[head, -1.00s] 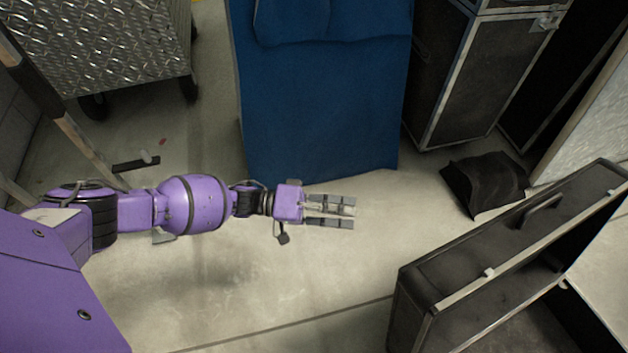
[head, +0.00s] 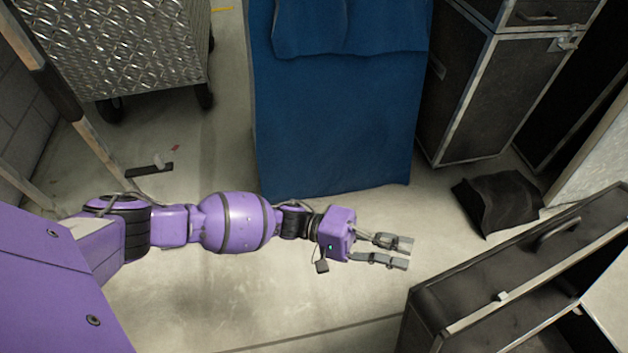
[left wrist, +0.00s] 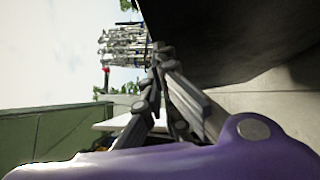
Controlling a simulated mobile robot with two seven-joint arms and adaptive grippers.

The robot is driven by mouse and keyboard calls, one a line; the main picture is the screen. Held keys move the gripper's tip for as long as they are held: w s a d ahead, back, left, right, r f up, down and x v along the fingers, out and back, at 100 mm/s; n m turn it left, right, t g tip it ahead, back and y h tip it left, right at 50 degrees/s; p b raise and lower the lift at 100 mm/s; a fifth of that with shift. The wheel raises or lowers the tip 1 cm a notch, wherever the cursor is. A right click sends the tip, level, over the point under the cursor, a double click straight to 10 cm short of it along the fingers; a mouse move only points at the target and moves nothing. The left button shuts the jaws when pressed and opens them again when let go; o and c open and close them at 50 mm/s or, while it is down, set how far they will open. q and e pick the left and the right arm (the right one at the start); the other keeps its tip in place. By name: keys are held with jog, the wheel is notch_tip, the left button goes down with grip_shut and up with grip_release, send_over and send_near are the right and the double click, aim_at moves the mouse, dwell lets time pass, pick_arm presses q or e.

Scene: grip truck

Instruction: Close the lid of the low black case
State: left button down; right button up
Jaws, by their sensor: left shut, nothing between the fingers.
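The low black case (head: 470,284) is at the lower right of the head view, cut off by the frame edges. In the left wrist view, the fingers (left wrist: 158,62) come together beside a large dark surface that I cannot identify for sure. My right gripper is not in view.
A blue-covered piece (head: 335,125) stands behind my left arm. A tall black flight case (head: 478,100) and a black bag (head: 497,203) are at the back right. A diamond-plate cart (head: 120,50) is at the back left. Floor beneath my arm is clear.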

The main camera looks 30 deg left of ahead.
pick_arm(q)
jog(key=shift+s+d+r, duration=0.3)
jog(key=shift+s+d, duration=0.25)
jog(key=shift+d, duration=0.05)
jog(key=shift+s+d+r, duration=0.3)
jog(key=shift+s+d, duration=0.25)
jog(key=shift+d, duration=0.05)
jog(key=shift+r, duration=0.1)
